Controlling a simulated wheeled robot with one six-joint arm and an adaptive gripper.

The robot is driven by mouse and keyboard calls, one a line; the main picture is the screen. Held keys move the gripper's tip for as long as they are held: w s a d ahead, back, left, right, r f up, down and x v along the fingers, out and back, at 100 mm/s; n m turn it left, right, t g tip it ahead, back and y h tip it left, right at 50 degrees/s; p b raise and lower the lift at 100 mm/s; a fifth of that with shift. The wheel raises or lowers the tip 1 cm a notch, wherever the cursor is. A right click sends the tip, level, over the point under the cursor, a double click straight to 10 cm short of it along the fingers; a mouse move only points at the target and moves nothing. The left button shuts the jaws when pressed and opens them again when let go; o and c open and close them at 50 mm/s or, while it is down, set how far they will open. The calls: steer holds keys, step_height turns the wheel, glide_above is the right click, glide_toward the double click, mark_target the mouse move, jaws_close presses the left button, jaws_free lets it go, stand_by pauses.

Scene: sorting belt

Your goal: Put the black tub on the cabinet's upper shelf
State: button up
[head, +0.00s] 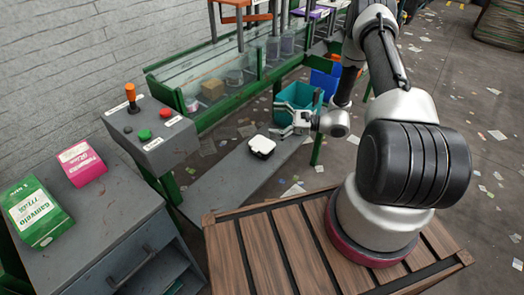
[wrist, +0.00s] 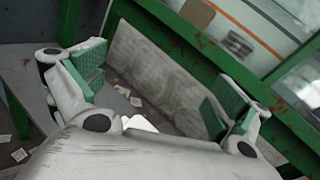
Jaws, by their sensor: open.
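A small tub (head: 262,146) with a white lid and black sides sits on the grey bench, and I take it for the black tub. My gripper (head: 284,132) is open and empty, just beyond the tub and to its right, apart from it. In the wrist view the green-padded fingers (wrist: 155,85) are spread wide with nothing between them. A white patch (wrist: 140,122) shows low behind the gripper body; I cannot tell if it is the lid. The grey cabinet (head: 120,235) stands at the lower left, with a drawer front and an open shelf space (head: 175,275) below.
A green carton (head: 36,212) and a pink box (head: 82,163) stand on the cabinet top. A control box (head: 150,135) with a joystick and buttons stands behind it. The grey bench (head: 225,180) is otherwise clear. A teal bin (head: 298,98) stands beyond my gripper.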

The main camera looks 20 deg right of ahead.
mark_target(272, 149)
steer(key=d+f+m+t+h, duration=0.1)
steer(key=f+m+t, duration=0.1)
steer(key=f, duration=0.4)
steer(key=s+d+f+m+t+h, duration=0.1)
steer(key=f+m+t+h, duration=0.1)
steer(key=f, duration=0.4)
steer(key=d+f+m+t+h, duration=0.1)
steer(key=f+m+t, duration=0.1)
steer(key=f+m, duration=0.2)
steer(key=shift+s+d+f+t+h, duration=0.1)
steer(key=shift+s+f+t+h, duration=0.05)
steer(key=shift+f, duration=0.35)
steer(key=shift+s+d+f+t+h, duration=0.1)
steer(key=shift+s+f+t+h, duration=0.05)
steer(key=shift+f, duration=0.7)
steer(key=x, duration=0.7)
steer(key=shift+w+a+r, duration=0.1)
steer(key=shift+w+r, duration=0.05)
steer(key=shift+w, duration=0.1)
steer(key=shift+c, duration=0.2)
steer(key=c, duration=0.9)
